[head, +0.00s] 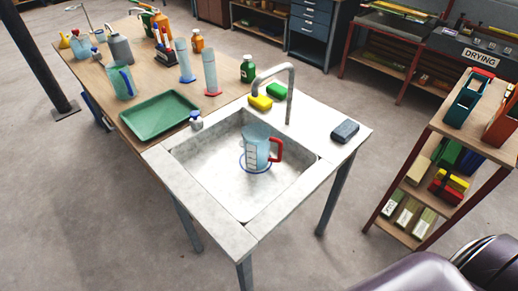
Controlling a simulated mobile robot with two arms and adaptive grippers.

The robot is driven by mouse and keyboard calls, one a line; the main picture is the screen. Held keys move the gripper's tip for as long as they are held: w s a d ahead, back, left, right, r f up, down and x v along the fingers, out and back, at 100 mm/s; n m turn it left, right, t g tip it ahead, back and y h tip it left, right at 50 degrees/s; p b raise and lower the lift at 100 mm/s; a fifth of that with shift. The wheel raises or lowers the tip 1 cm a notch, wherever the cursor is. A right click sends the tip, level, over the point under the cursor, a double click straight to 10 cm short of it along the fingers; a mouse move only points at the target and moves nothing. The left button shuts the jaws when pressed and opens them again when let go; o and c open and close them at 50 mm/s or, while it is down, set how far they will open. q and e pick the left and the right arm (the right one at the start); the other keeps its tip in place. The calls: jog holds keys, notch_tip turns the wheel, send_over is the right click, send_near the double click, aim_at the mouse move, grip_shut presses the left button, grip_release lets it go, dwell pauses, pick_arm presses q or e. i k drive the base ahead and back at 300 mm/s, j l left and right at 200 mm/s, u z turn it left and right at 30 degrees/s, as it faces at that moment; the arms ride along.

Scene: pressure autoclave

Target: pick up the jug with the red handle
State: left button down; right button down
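A clear jug with a red handle (258,150) stands upright in the sink basin (204,165), a little right of its middle. Its red handle (277,150) points to the right. A blue ring shows under or around the jug's base. Another jug, with a blue handle (122,82), stands on the wooden table at the left. Neither of my grippers shows in the head view. A dark purplish rounded part, probably mine, shows at the bottom right corner.
A tall curved tap (290,92) rises behind the basin. A green tray (158,115) and several bottles stand on the wooden table. A shelf rack (440,128) stands at the right.

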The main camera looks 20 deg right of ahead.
aim_at(257, 138)
jog(key=j+z, duration=0.2)
jog(key=j, duration=0.55)
jog(key=j+z, duration=0.25)
jog(key=j, duration=0.5)
jog(key=k+j+z, duration=0.2)
jog(key=j, duration=0.5)
jog(key=i+j, duration=0.05)
jog(key=i, duration=0.05)
